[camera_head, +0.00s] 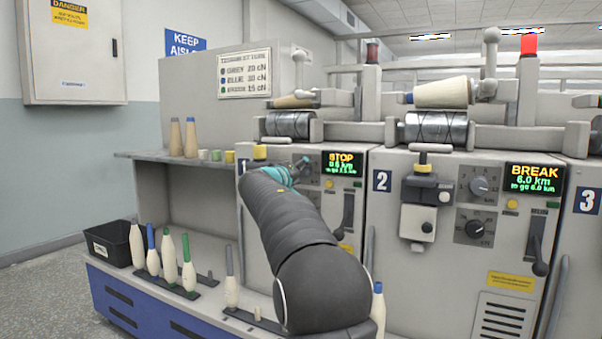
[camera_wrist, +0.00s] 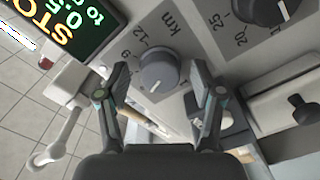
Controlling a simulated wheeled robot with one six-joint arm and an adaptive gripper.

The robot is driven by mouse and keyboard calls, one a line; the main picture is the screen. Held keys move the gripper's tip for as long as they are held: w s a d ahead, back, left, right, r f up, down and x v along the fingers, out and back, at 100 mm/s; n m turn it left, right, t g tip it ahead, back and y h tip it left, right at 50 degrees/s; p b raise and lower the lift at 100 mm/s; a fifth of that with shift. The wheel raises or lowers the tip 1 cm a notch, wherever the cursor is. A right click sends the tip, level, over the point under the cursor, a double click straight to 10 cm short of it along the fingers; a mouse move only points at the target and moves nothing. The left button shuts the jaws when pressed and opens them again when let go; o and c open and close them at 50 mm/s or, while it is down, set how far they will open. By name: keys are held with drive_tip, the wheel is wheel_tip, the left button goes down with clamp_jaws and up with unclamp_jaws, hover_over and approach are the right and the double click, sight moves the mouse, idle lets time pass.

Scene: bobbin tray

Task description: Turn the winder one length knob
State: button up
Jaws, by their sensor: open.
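The length knob (camera_wrist: 159,70) of winder one is a round dark grey dial on a grey plate marked "km", with 9 and 12 on its scale. It shows in the wrist view between the fingertips of my gripper (camera_wrist: 160,78). The fingers stand open, one on each side of the knob, with a visible gap to it on both sides. I cannot tell how deep they reach. In the head view my gripper (camera_head: 281,175) is at the panel of winder one (camera_head: 255,210), and my arm hides much of that panel. Winder one's display (camera_head: 344,163) reads STOP.
A second knob (camera_wrist: 266,10), marked 20 and 25, sits close by. A pale lever (camera_wrist: 63,140) stands at left in the wrist view. Winder two (camera_head: 425,290), display reading BREAK, stands at right. Several bobbins and a black bin (camera_head: 112,243) are on the lower left shelf.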

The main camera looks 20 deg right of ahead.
drive_tip(key=v, duration=1.2)
